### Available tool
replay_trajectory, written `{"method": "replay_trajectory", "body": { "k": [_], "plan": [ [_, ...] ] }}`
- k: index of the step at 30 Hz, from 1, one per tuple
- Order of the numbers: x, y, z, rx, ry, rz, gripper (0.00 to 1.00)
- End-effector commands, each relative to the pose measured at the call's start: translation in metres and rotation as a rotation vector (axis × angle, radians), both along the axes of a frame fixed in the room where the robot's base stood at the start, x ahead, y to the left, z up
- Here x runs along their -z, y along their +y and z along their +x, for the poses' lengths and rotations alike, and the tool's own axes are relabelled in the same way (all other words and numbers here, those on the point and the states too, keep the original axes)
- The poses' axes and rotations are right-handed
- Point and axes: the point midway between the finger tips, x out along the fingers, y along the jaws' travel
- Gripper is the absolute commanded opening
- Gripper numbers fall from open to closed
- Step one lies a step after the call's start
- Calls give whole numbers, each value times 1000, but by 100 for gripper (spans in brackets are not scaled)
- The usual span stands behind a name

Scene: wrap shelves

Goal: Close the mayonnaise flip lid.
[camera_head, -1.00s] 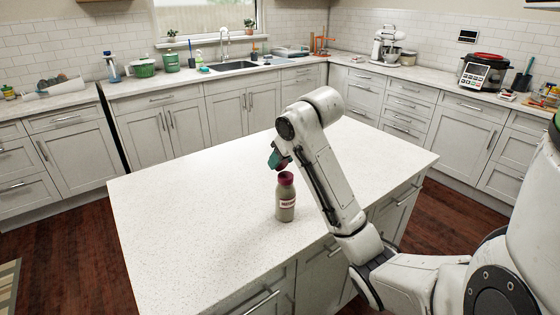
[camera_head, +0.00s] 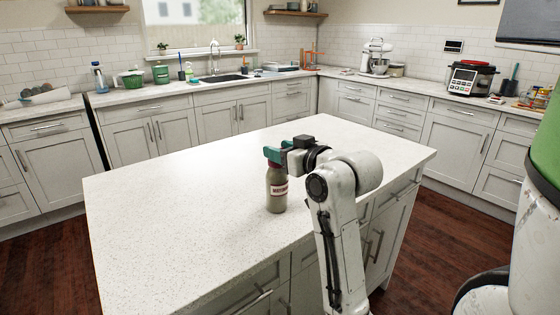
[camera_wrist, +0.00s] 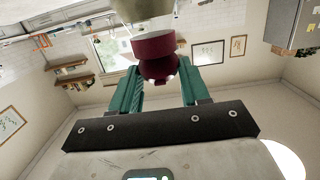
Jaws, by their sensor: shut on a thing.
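The mayonnaise bottle (camera_head: 277,192) stands upright on the white island counter, with a grey-green body and a label. Its top is hidden behind my gripper (camera_head: 277,153) in the head view. In the wrist view my gripper (camera_wrist: 160,70) has its green fingers on either side of the dark red flip lid (camera_wrist: 160,69), shut on it. The dark red cap base (camera_wrist: 153,43) and part of the bottle body (camera_wrist: 142,9) show beyond it. The lid looks like a separate piece from the cap base, angled away from it; its exact angle cannot be told.
The island counter (camera_head: 170,220) is otherwise bare, with free room left of the bottle. Back counters hold a sink (camera_head: 225,78), a stand mixer (camera_head: 376,55) and a cooker (camera_head: 470,77), all well away from the bottle.

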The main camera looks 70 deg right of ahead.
Motion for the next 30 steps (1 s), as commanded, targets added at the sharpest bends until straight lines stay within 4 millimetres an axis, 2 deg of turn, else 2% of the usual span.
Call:
{"method": "replay_trajectory", "body": {
  "k": [1,22,23,30],
  "plan": [
    [7,1,0,-3,-14,-4,15],
    [4,2,-1,-3,-70,-39,15],
    [4,2,-1,-3,-70,-39,49],
    [4,1,-1,-3,-71,-40,71]
  ]
}}
